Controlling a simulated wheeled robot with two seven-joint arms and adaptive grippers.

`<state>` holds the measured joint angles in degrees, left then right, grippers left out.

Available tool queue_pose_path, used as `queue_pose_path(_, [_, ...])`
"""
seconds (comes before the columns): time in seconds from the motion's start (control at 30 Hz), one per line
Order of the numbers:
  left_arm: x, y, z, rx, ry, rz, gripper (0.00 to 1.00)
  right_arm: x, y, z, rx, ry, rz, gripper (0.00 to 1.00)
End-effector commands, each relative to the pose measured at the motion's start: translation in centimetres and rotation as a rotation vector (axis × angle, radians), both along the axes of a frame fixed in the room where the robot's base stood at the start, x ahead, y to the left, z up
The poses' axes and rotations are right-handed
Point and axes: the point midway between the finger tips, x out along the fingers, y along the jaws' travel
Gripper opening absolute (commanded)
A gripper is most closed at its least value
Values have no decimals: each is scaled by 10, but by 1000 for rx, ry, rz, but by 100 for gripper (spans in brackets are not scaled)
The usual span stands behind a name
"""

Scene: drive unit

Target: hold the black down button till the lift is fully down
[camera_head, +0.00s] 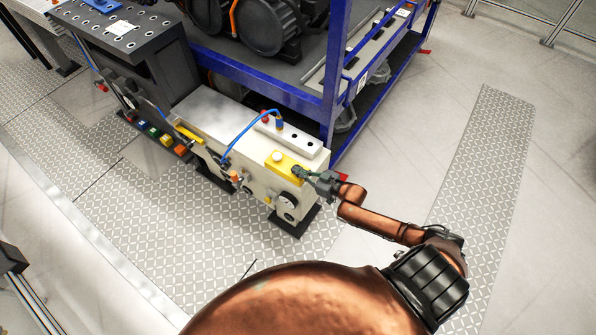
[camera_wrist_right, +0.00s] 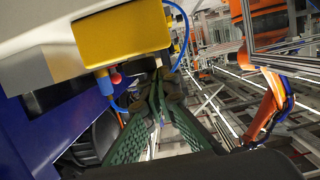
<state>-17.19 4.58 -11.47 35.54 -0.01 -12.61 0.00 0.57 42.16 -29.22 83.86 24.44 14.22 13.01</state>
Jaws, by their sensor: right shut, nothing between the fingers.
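A yellow button box (camera_head: 286,163) sits on top of the cream drive unit (camera_head: 252,178), at its front right corner. A pale round button (camera_head: 278,157) shows on the box. My right gripper (camera_head: 299,171) reaches in from the right, its fingertips at the right end of the box. The black down button is not clearly visible; the fingertips cover that end, and I cannot tell whether they touch it. In the right wrist view the yellow box (camera_wrist_right: 120,35) is above the shut green fingers (camera_wrist_right: 156,78), with nothing seen between them. My left gripper is out of view. The lift's height is unclear.
A blue frame (camera_head: 330,115) carrying dark motors stands behind the unit. A blue cable (camera_head: 237,138) arches over the unit's top beside a white block (camera_head: 292,137). A dark bench (camera_head: 128,45) stands at left. The floor to the right is clear.

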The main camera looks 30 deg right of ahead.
Motion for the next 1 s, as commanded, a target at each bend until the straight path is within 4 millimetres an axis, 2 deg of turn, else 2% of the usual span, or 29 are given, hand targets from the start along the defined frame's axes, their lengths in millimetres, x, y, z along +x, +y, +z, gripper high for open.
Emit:
queue_pose_path(0.03, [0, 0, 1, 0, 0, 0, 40, -8, -1, -15, -6, 34, -5, 0])
queue_pose_path(0.13, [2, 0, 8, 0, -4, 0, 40, -8, -1, -6, -6, 31, -5, 0])
queue_pose_path(0.27, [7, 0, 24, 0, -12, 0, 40, -7, 0, 16, -5, 21, -3, 0])
queue_pose_path(0.4, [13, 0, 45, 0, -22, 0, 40, -4, 2, 46, -3, 3, 0, 0])
queue_pose_path(0.47, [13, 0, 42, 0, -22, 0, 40, -20, -6, 43, -4, 9, -1, 0])
queue_pose_path(0.7, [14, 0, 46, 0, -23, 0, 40, -64, -23, 57, -4, 3, 3, 0])
queue_pose_path(0.83, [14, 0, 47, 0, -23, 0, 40, -80, -30, 62, -1, -1, 2, 0])
queue_pose_path(1.0, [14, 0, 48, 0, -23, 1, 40, -90, -35, 66, -2, -2, 3, 0])
